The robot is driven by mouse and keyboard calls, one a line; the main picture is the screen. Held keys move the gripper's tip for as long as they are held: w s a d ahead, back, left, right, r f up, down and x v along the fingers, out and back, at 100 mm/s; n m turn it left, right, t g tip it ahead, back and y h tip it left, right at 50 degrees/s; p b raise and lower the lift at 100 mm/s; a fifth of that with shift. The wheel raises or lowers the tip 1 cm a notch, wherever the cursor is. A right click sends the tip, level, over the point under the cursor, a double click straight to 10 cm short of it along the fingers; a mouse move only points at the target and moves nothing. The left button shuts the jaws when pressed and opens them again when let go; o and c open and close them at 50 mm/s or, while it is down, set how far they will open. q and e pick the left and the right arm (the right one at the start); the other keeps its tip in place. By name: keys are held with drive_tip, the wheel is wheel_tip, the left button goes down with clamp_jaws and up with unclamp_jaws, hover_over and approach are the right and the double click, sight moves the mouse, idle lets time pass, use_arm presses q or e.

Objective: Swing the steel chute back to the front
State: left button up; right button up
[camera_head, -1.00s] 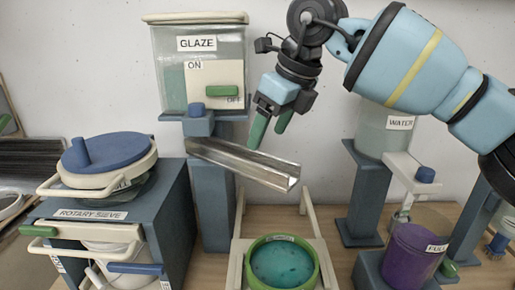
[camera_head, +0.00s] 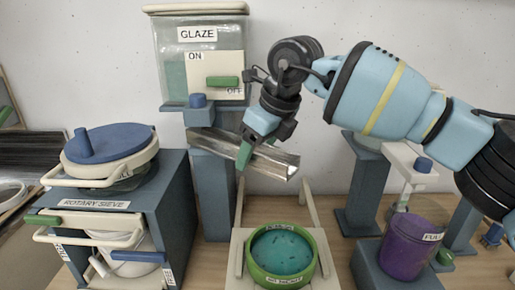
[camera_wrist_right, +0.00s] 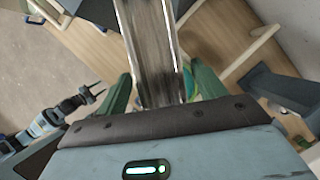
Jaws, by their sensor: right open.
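The steel chute (camera_head: 215,146) is a shiny metal trough under the glaze tank (camera_head: 173,72). It slopes down to the right, its free end above and behind the green-rimmed bucket (camera_head: 282,257). My right gripper (camera_head: 246,152) is at the chute's middle to outer part and hides some of it. In the right wrist view, the chute (camera_wrist_right: 150,45) runs between the two green fingers (camera_wrist_right: 155,88), which are open, one on each side. Whether either finger touches it I cannot tell. My left gripper is not identifiable in the head view.
The rotary sieve (camera_head: 109,152) stands on a blue cabinet at left. The teal-filled bucket rests on a cream stand (camera_head: 240,245) with two upright rails near the chute's end.

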drive_tip(key=c, duration=1.4)
